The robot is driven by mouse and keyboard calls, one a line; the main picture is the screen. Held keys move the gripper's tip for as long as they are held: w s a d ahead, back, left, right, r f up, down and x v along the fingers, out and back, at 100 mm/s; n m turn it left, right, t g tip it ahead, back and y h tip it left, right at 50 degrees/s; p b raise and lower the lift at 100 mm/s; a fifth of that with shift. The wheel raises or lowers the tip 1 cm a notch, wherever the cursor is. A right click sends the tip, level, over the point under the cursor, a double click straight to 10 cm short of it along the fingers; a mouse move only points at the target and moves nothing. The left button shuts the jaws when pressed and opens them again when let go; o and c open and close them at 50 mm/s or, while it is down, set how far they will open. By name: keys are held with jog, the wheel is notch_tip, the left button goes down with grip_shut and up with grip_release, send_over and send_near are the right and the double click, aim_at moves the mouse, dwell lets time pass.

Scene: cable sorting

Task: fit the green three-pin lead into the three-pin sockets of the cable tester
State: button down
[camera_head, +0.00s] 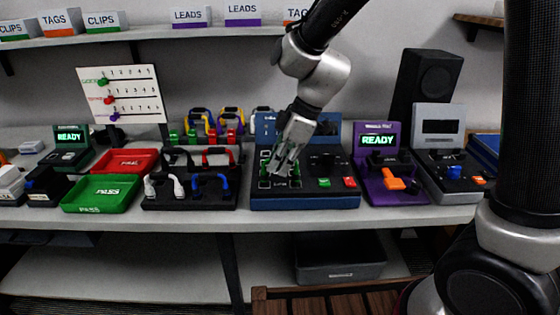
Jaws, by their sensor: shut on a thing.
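The cable tester (305,203) is a blue unit with a dark top and an upright back panel, standing at the middle of the bench. My gripper (281,172) is over the left part of its top, tilted downward. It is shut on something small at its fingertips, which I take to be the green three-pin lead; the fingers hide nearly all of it. Pale-outlined socket markings show around the fingertips. I cannot tell whether the lead's pins are in the three-pin sockets or above them. The tester's right side carries a green button and a red button.
A dark tray with white, black, red and blue leads (190,203) stands left of the tester. Beyond it are the green PASS tray (101,209) and red tray (128,160). A purple READY unit (363,172) and a grey unit (422,174) stand close on the right.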

jog(key=c, duration=0.8)
grip_release()
jog(key=shift+r, duration=4)
jog(key=shift+s+d+f+m, duration=0.1)
jog(key=shift+s+d+m, duration=0.1)
jog(key=shift+m, duration=0.8)
jog(key=s+d+r+m+t+h, duration=0.1)
jog(key=s+d+m, duration=0.4)
jog(key=d, duration=0.5)
jog(key=s+d+r+m+t+h, duration=0.1)
jog(key=s+d+m, duration=0.4)
jog(key=d, duration=0.6)
jog(key=s+d+r+m+t+h, duration=0.2)
jog(key=s+d+r+m, duration=0.2)
jog(key=d, duration=0.7)
jog(key=shift+s+d+m, duration=0.25)
jog(key=shift+s+m, duration=0.55)
jog(key=shift+s, duration=0.25)
